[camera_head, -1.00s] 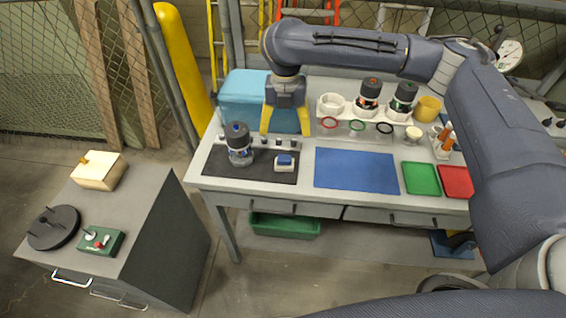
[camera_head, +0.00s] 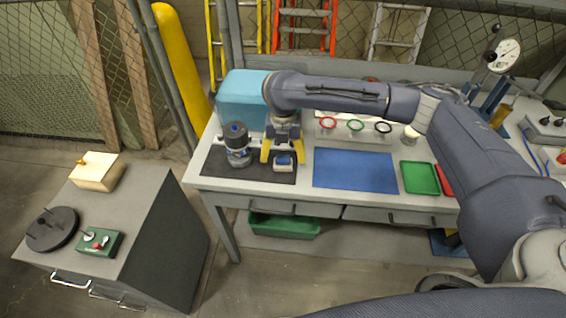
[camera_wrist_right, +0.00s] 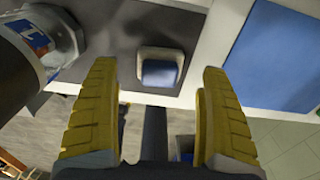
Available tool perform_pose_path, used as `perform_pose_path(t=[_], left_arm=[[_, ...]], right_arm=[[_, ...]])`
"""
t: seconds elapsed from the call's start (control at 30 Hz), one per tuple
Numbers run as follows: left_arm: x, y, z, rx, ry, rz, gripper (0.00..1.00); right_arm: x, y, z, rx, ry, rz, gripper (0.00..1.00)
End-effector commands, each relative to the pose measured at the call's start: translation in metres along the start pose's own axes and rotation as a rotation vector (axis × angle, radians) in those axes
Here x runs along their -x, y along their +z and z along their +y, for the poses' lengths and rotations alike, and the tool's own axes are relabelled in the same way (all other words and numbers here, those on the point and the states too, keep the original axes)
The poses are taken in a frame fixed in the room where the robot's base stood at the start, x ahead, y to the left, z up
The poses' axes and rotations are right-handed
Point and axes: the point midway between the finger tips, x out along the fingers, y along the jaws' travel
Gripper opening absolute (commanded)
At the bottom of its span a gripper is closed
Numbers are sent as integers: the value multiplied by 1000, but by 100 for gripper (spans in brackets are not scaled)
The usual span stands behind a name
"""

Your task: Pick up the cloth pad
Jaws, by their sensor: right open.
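The cloth pad (camera_head: 284,162) looks like a small white block with a blue top. It lies on the black mat (camera_head: 225,172) at the left of the workbench. In the right wrist view the pad (camera_wrist_right: 160,72) shows ahead between the yellow fingertips. My right gripper (camera_head: 282,157) is open and empty, pointing down just above the pad, one finger to each side. I cannot tell whether a finger touches it. My left gripper is not in view.
A dark-topped bottle (camera_head: 237,145) stands on the mat just left of my right gripper. It looms at the left of the right wrist view (camera_wrist_right: 25,50). A blue mat (camera_head: 355,170) lies clear to the right. A teal box (camera_head: 243,95) stands behind.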

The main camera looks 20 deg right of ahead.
Motion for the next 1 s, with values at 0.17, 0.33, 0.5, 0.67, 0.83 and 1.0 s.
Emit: perform_pose_path(t=[0.17,0.33,0.5,0.67,0.83,1.0], left_arm=[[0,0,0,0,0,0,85],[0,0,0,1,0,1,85],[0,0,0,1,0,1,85],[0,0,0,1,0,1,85],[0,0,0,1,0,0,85],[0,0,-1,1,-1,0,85]], right_arm=[[-22,-1,0,-2,0,3,80],[-33,0,0,-1,0,1,80],[-36,0,0,-1,0,0,80],[-35,0,0,-1,0,0,79],[-35,0,0,-1,0,0,60],[-35,0,0,-1,0,0,40]])
